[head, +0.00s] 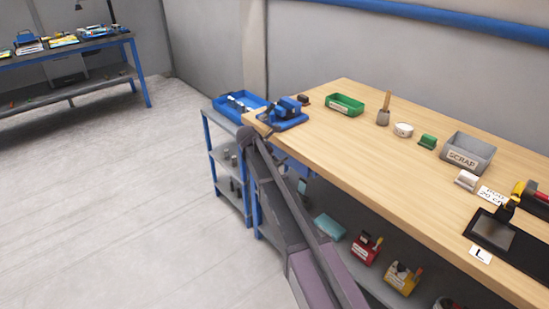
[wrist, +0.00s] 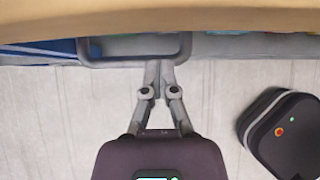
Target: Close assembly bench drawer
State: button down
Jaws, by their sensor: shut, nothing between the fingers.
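The assembly bench (head: 330,125) has a light wooden top, and its edge (wrist: 160,18) crosses the top of the wrist view. A grey U-shaped handle (wrist: 112,61) sticks out from under that edge. My gripper (wrist: 160,66) is shut and empty, its fingertips together at the handle's bar, overlapping it in the picture. I cannot tell whether they touch it. In the head view my arm reaches to the bench's left end.
The lower shelf holds a red box (head: 364,252) and a yellow box (head: 402,279). The floor (head: 110,200) on the left is clear.

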jog(key=shift+a, duration=0.1)
jog(key=s+a+f+p+v, duration=0.1)
jog(key=p+v, duration=0.7)
jog(key=v, duration=0.5)
jog(key=shift+s+f+p, duration=0.15)
jog(key=shift+f+p, duration=0.05)
jog(key=shift+p, duration=0.2)
dwell(0.4)
